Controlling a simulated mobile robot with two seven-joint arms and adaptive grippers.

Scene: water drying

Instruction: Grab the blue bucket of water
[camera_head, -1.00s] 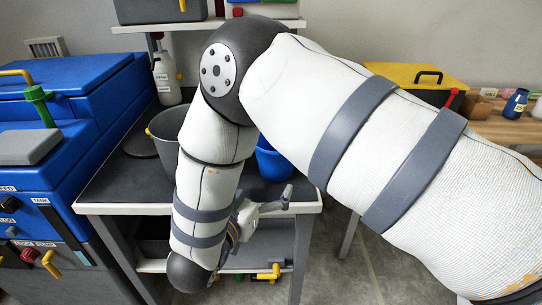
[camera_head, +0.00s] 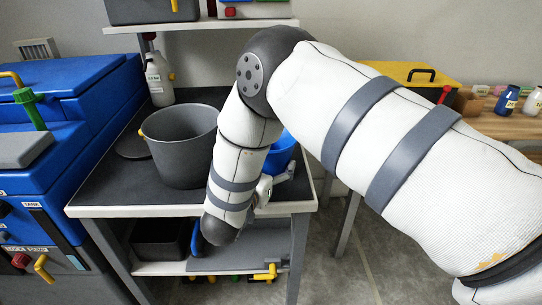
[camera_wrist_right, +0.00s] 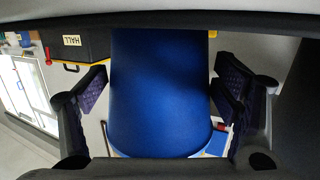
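The blue bucket (camera_head: 281,152) stands on the dark top of the workbench (camera_head: 112,186), mostly hidden behind my right arm in the head view. In the right wrist view the blue bucket (camera_wrist_right: 160,95) fills the middle, between the two fingers of my right gripper (camera_wrist_right: 162,92). The fingers are spread wide, one on each side of the bucket. They look close to its sides, and I cannot tell whether they touch. In the head view a finger of the right gripper (camera_head: 287,170) shows beside the bucket. My left gripper is out of view. Water inside is hidden.
A grey bucket (camera_head: 182,145) stands left of my right arm on the bench. A white bottle (camera_head: 159,80) stands behind it. A blue machine (camera_head: 75,95) borders the bench at left. A black case with a yellow lid (camera_head: 412,75) is at the back right.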

